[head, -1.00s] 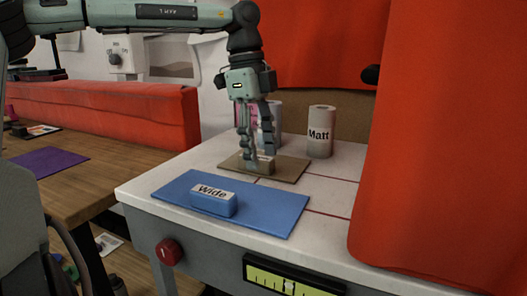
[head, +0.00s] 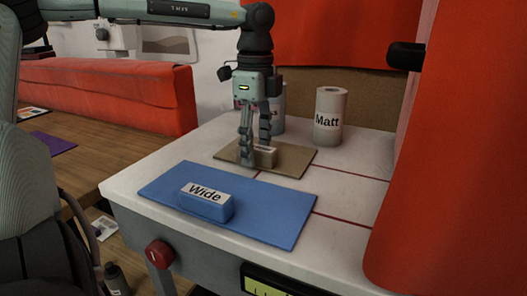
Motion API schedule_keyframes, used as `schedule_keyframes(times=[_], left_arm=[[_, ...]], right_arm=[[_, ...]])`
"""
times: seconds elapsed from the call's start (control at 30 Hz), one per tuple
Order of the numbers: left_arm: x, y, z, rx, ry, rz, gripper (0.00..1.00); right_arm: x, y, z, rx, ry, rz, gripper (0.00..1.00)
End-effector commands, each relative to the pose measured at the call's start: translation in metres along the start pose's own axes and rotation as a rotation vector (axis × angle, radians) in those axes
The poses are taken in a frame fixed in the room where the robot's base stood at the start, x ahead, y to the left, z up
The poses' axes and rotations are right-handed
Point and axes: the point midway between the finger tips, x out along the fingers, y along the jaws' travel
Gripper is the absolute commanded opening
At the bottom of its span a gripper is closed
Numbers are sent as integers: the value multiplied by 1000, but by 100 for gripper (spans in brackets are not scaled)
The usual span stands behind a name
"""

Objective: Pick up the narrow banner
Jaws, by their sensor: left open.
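A small tan block (head: 265,157) with a pale label on top stands on a tan mat (head: 295,165); its label is too small to read, so I cannot confirm it is the narrow banner. My left gripper (head: 255,150) points straight down, open, with its fingers low at the block. One finger is to the block's left and the other is close behind it; I cannot tell whether they touch it. A blue block (head: 207,205) marked "Wide" rests on a blue mat (head: 270,215) nearer to me. My right gripper is not in view.
A roll marked "Matt" (head: 330,115) stands at the back of the white table (head: 350,155), with another pale roll (head: 277,108) behind my gripper. A large orange panel (head: 440,190) blocks the right side. A red knob (head: 159,254) is on the table's front.

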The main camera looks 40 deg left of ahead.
Motion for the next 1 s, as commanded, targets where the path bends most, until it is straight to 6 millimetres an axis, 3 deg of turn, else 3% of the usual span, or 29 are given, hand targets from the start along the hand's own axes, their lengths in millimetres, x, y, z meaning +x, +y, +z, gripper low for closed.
schedule_keyframes(times=[0.33,0.73,1.0], left_arm=[[10,0,0,0,1,-2,52],[10,0,0,0,0,-2,2],[9,0,0,0,0,-3,0]], right_arm=[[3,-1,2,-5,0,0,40],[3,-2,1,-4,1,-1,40],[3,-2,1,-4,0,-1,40]])
